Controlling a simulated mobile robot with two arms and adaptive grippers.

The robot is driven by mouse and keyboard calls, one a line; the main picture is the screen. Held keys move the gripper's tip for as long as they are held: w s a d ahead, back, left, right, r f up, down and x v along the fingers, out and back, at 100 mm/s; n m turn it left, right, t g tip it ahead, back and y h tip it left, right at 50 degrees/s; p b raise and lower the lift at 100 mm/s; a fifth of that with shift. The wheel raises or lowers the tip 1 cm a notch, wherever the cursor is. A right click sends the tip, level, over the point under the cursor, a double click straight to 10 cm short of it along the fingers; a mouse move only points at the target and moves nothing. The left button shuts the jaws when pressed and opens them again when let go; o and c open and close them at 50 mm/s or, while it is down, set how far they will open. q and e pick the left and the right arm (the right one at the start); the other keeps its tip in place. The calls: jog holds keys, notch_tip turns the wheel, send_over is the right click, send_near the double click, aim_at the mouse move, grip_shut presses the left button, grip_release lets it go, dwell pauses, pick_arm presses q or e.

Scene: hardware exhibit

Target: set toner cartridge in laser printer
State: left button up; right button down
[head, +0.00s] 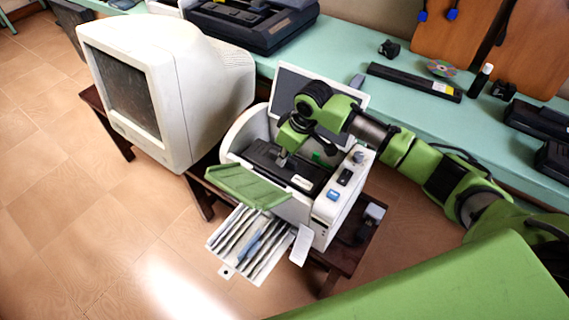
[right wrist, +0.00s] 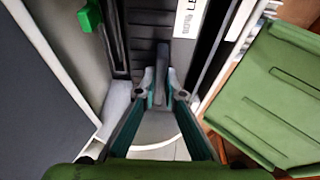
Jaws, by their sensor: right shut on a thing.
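The laser printer (head: 326,212) is white, with its top cover (head: 345,90) raised and a green front flap (head: 247,187) folded down. The black toner cartridge (head: 309,171) with a white label lies in the printer's open bay. In the right wrist view the cartridge (right wrist: 145,30) fills the top middle, between the bay walls. My right gripper (head: 282,158) reaches down into the bay from above. In the right wrist view its fingertips (right wrist: 162,82) are closed on a narrow grey tab of the cartridge. Whether the cartridge is fully seated is hidden. My left gripper is not in view.
A beige CRT monitor (head: 165,85) stands left of the printer. A teal bench (head: 350,62) behind holds a long black bar (head: 413,81), a disc (head: 442,68) and black devices. A paper tray (head: 250,243) sticks out at the printer's front. Open floor lies at left.

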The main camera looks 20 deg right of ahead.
aim_at(285, 166)
jog(key=shift+f, duration=1.65)
jog(key=shift+f, duration=0.15)
jog(key=c, duration=2.1)
grip_release()
jog(key=shift+f, duration=0.15)
jog(key=shift+c, duration=0.2)
jog(key=shift+s, duration=0.1)
jog(key=shift+d+r, duration=0.1)
jog(key=shift+r, duration=0.4)
jog(key=v, duration=1.1)
jog(key=shift+s+r, duration=0.1)
jog(key=shift+r, duration=0.15)
